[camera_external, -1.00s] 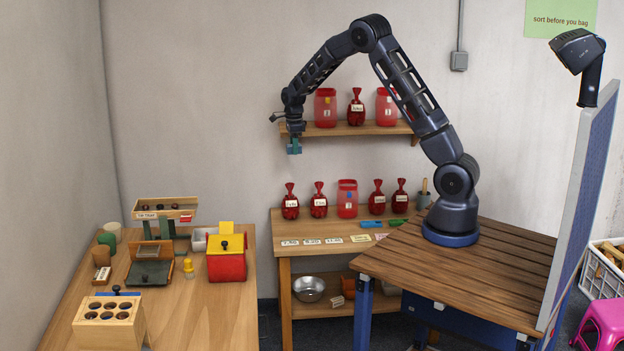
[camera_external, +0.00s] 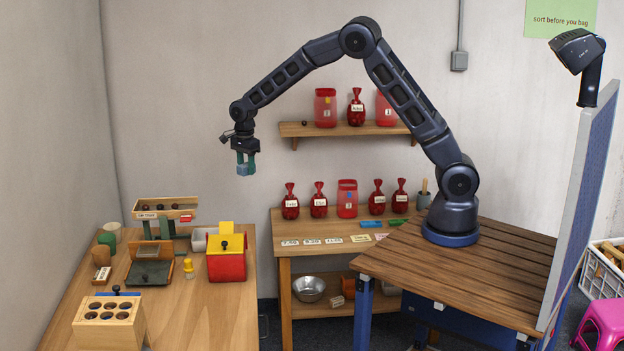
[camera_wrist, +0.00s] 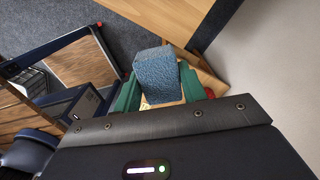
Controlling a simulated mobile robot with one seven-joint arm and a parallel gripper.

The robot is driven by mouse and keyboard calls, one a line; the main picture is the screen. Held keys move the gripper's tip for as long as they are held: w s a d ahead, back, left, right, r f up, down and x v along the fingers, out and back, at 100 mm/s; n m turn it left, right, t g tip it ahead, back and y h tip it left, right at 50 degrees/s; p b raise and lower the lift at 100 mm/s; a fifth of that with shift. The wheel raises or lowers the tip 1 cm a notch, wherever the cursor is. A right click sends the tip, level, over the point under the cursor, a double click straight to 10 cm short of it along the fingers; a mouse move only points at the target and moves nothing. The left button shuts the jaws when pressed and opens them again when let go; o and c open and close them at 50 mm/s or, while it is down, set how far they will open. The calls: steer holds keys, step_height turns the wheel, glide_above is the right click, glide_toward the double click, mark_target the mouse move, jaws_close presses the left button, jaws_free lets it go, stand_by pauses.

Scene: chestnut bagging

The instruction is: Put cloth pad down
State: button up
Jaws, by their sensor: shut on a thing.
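My gripper (camera_external: 246,160) hangs in the air, pointing down, with its green fingers shut on a blue cloth pad (camera_external: 244,170). The pad also shows in the wrist view (camera_wrist: 158,74) as a speckled blue block between the two green fingers. In the external view the pad is well above the tables, in front of the bare wall and above the right back part of the left wooden table (camera_external: 190,315). It touches no surface.
On the left table stand a red box with a yellow top (camera_external: 226,262), a balance scale (camera_external: 160,245), a yellow peg (camera_external: 188,268) and a wooden block with holes (camera_external: 108,320). A bench (camera_external: 300,233) with red bags stands behind. The table's front right is clear.

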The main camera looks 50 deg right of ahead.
steer(key=s+a+n, duration=0.3)
steer(key=s+a, duration=0.2)
steer(key=a, duration=0.5)
steer(key=s+a+n, duration=0.2)
steer(key=s+a, duration=0.4)
steer(key=a, duration=0.4)
steer(key=n, duration=0.5)
glide_above(228, 299)
step_height(228, 299, down, 5)
step_height(228, 299, down, 20)
steer(key=shift+s+r, duration=0.1)
steer(key=shift+f, duration=0.2)
steer(key=o, duration=1)
steer(key=shift+c, duration=0.2)
